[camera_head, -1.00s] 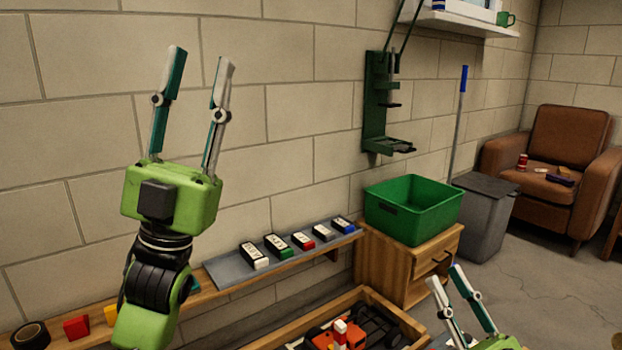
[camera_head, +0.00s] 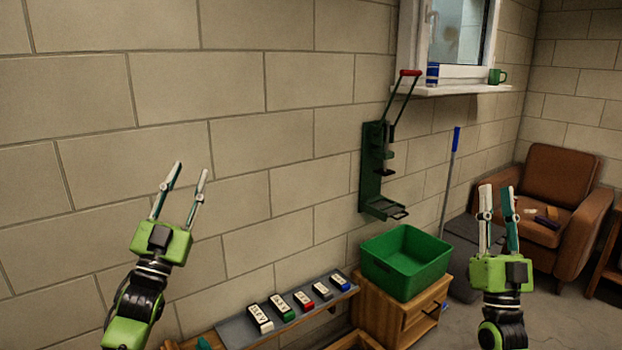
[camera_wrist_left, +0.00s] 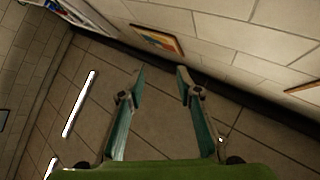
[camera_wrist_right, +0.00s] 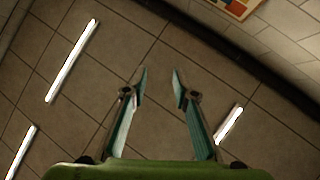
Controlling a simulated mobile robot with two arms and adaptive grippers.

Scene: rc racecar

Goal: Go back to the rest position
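My left gripper (camera_head: 192,172) is raised in front of the block wall at the left of the head view, fingers pointing up. It is open and empty. Its fingers also stand apart in the left wrist view (camera_wrist_left: 158,75), with nothing between them. My right gripper (camera_head: 496,188) is raised at the right of the head view, in front of the armchair and above the floor. It is open and empty. Its parted fingers show in the right wrist view (camera_wrist_right: 159,73). Both wrist views look up at the ceiling and its light strips.
A green bin (camera_head: 408,268) stands on a wooden cabinet (camera_head: 385,311). A grey shelf (camera_head: 237,330) holds several labelled blocks. A green press (camera_head: 371,175) hangs on the wall below a window sill (camera_head: 465,91). A brown armchair (camera_head: 565,185) stands at the back right.

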